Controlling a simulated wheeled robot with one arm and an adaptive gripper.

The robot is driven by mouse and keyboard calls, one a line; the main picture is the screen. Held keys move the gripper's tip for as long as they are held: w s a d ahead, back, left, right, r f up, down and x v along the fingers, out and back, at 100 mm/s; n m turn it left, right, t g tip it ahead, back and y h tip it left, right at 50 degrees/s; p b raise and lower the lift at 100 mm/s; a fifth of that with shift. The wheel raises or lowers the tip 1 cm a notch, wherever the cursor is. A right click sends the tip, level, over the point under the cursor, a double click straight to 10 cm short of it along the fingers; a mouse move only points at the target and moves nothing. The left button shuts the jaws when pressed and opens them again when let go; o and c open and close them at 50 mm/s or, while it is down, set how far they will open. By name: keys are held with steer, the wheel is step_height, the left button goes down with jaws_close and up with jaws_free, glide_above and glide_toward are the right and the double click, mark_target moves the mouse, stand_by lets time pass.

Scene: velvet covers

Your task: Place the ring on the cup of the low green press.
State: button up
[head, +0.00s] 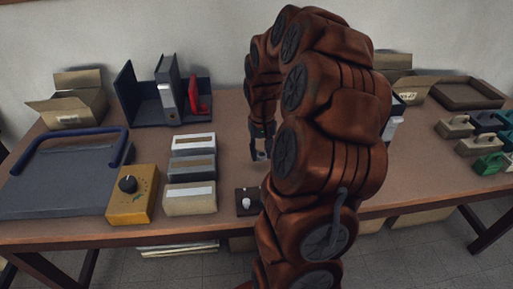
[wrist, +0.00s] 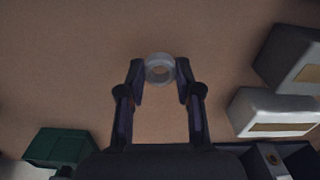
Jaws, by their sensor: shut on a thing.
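My gripper (head: 261,153) hangs low over the middle of the table in the head view. In the wrist view my gripper (wrist: 160,72) is shut on a small pale, translucent ring (wrist: 160,56), held between its two fingertips. A green, low object with a handle (head: 490,163) is at the far right of the head view, well apart from my gripper. It may be the low green press; I cannot make out a cup on it. A dark green block (wrist: 62,146) shows at the lower left of the wrist view; I cannot tell what it is.
Several cream and blue-green handled blocks (head: 478,146) stand near the green one. Left of my gripper are labelled boxes (head: 190,199), a yellow dial box (head: 132,195) and a grey board (head: 60,183). A dark box with a white knob (head: 241,208) is at the front edge. My arm hides the table's middle right.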

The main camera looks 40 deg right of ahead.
steer(key=w, duration=0.1)
steer(key=w+d, duration=0.1)
steer(key=w, duration=0.1)
steer(key=w+d+p, duration=0.1)
steer(key=shift+w+d+f, duration=0.2)
steer(key=shift+w+f, duration=0.05)
steer(key=shift+w, duration=0.1)
steer(key=shift+f+p, duration=0.45)
steer(key=shift+f, duration=1.35)
steer(key=shift+f, duration=0.2)
steer(key=o, duration=0.8)
steer(key=shift+r, duration=0.1)
steer(key=shift+o, duration=0.2)
steer(key=shift+r, duration=0.1)
